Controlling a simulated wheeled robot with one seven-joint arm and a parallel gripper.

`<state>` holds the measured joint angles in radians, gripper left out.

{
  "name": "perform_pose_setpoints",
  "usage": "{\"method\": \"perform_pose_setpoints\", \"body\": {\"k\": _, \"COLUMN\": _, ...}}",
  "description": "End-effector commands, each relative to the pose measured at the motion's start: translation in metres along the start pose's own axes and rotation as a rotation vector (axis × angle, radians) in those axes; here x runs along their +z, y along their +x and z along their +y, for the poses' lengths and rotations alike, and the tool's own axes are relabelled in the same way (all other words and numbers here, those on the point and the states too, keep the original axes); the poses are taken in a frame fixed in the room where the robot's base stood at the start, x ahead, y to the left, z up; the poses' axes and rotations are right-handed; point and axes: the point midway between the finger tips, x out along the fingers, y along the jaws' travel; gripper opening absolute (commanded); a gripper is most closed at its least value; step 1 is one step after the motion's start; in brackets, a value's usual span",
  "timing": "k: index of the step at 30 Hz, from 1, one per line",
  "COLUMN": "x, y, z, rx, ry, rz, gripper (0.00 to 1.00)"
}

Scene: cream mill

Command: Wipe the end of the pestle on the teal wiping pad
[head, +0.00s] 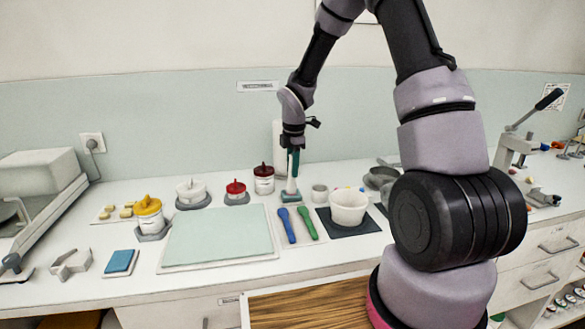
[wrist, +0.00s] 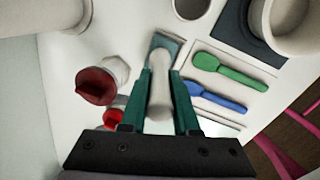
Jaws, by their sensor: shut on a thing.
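My gripper (head: 293,158) has green fingers, seen also in the wrist view (wrist: 160,88). They are shut on a white pestle (wrist: 158,90), which points downward, nearly upright. The pestle also shows below the fingers in the head view (head: 291,184). The small teal wiping pad (head: 290,197) lies on the counter right under the pestle's lower end. In the wrist view the pad (wrist: 165,42) shows around that end. The end is at or just above the pad; I cannot tell whether they touch.
Blue (head: 287,225) and green (head: 307,223) spatulas lie in front of the pad. A white mortar bowl (head: 348,208) stands on a dark mat to the right. A red-lidded jar (head: 264,181) stands close left. A pale green slab (head: 220,236) lies front left, with a blue pad (head: 121,262) beyond.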

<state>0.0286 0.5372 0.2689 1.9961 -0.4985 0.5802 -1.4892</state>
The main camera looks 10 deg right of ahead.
Motion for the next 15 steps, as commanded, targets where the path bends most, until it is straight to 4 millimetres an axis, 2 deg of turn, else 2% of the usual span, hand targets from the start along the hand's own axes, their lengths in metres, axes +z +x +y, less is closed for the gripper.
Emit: {"method": "perform_pose_setpoints", "body": {"k": 15, "x": 0.012, "y": 0.0, "z": -0.004, "rx": -0.002, "ry": 0.001, "rz": 0.0, "gripper": 0.0}}
